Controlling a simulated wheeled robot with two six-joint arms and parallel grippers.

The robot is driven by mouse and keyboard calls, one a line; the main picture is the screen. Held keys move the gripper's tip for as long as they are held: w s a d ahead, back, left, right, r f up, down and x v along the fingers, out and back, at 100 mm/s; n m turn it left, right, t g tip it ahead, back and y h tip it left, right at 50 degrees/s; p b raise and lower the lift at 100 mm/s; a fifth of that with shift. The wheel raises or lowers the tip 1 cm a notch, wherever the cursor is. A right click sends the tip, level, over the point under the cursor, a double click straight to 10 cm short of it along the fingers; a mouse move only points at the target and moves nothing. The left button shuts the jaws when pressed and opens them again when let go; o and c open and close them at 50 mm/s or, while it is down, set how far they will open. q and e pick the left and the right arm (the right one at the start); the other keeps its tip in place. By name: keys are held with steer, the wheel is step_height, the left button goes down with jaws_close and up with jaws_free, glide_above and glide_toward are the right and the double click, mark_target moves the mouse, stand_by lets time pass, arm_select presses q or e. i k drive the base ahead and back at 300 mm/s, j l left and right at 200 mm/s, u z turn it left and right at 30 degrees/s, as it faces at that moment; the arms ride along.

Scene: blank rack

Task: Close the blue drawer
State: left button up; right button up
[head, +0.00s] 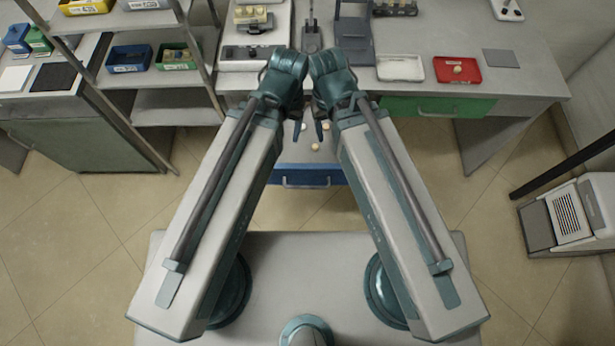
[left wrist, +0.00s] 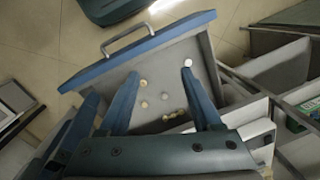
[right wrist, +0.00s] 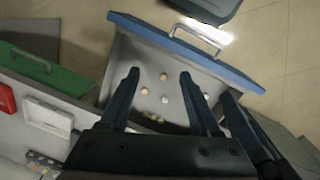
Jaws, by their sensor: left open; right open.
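The blue drawer (head: 306,176) is pulled out from under the table, between my two arms in the head view. Its blue front and metal handle face my base. In the left wrist view its blue front (left wrist: 165,40) is at the top, and several small round pieces (left wrist: 165,97) lie inside. The right wrist view also shows the blue front (right wrist: 200,52) and the pieces inside. My left gripper (head: 300,131) is open and empty above the drawer. My right gripper (head: 323,131) is open and empty beside it, also above the drawer. I cannot tell their exact height.
A closed green drawer (head: 437,106) is to the right under the table. On the table are a red tray (head: 457,70) and a white tray (head: 400,68). A shelf rack with bins (head: 129,58) stands at the left. The floor (head: 90,235) at the left is clear.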

mark_target(298, 167)
steer(key=l+u, duration=0.1)
steer(key=l, duration=0.3)
steer(key=k+l+u, duration=0.15)
steer(key=k+l, duration=0.15)
steer(key=l, duration=0.2)
steer(key=k+l+u, duration=0.2)
steer(key=k+l, duration=0.15)
steer(key=k+l+u, duration=0.15)
steer(key=k, duration=0.3)
